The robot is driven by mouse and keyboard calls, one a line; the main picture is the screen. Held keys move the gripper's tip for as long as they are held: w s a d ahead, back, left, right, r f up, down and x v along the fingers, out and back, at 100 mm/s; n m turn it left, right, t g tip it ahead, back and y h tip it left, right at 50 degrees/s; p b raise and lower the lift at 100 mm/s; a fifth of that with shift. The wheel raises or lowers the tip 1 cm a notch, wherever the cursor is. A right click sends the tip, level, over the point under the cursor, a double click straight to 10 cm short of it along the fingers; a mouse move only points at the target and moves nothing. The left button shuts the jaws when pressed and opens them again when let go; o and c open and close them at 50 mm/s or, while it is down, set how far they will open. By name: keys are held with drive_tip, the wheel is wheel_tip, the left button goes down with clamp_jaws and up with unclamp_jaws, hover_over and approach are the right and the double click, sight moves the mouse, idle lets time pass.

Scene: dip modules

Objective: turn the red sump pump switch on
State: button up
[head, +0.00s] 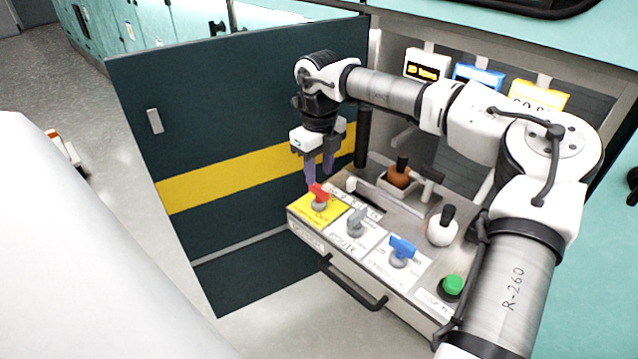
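The red switch (318,193) is a small red handle on a grey base, on a yellow plate (311,213) at the left end of the control panel. My gripper (319,182) points down from above, with its purple fingertips just above or at the red handle. The two fingers look slightly apart, with the handle's top close below them. I cannot tell whether they touch the handle. The writing on the yellow plate is too small to read.
Right along the panel are a grey switch (356,222), a blue switch (401,250) and a green button (453,286). A dark door with a yellow stripe (215,172) stands open at left. A handle (352,290) juts from the front.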

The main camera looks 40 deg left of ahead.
sight(319, 186)
drive_tip(key=shift+f, duration=2.2)
drive_tip(key=shift+c, duration=0.2)
clamp_jaws()
